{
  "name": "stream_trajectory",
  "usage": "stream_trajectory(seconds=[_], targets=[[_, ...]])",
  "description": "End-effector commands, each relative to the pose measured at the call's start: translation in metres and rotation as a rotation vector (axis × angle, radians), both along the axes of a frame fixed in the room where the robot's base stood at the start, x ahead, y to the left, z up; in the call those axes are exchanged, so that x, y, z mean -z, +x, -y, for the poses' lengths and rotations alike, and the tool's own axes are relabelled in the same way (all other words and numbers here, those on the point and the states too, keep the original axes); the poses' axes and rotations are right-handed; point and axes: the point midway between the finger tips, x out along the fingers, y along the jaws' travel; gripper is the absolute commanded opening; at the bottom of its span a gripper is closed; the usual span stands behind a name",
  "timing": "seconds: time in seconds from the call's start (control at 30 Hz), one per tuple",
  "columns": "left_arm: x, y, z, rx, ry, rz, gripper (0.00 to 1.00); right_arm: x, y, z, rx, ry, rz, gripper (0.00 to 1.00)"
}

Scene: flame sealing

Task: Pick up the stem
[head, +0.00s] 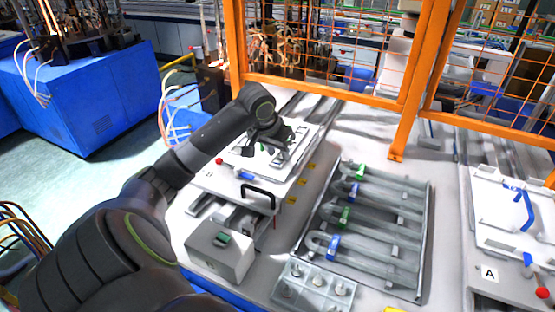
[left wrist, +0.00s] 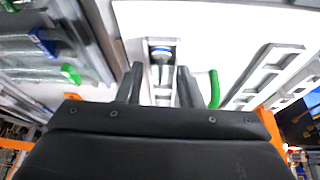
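My left gripper (head: 268,146) is over the white fixture plate (head: 299,163) in the head view. In the left wrist view its two fingers (left wrist: 159,86) are apart, with no object clearly held between them. A small pale part with a blue band (left wrist: 162,54) lies just beyond the fingertips, in line with the gap. It may be the stem, but I cannot tell for sure. A green curved handle (left wrist: 214,88) stands just right of the right finger. The arm and gripper hide part of the plate in the head view. My right gripper is not in view.
A tray (head: 429,240) of U-shaped glass tubes with blue and green clips lies right of the fixture. A grey box (head: 218,254) and a metal block with round holders (head: 316,286) stand in front. Orange fence posts (head: 404,130) rise behind. Another white fixture (head: 489,240) stands far right.

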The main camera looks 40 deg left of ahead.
Motion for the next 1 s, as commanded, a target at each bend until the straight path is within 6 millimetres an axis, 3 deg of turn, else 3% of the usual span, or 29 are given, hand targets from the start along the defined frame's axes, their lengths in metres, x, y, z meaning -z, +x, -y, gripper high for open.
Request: stream_trajectory(seconds=[0.03, 0.23, 0.73, 1.0], targets=[[0.000, 0.000, 0.000, 0.000, 0.000, 0.000, 0.26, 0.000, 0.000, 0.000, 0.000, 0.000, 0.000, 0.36], [0.000, 0.000, 0.000, 0.000, 0.000, 0.000, 0.00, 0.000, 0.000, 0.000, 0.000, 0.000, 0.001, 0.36], [-0.005, 0.000, 0.000, 0.000, 0.000, 0.000, 0.00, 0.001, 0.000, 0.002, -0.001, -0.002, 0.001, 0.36], [-0.054, 0.001, -0.001, 0.000, 0.003, 0.005, 0.00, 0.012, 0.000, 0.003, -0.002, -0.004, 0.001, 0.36]])
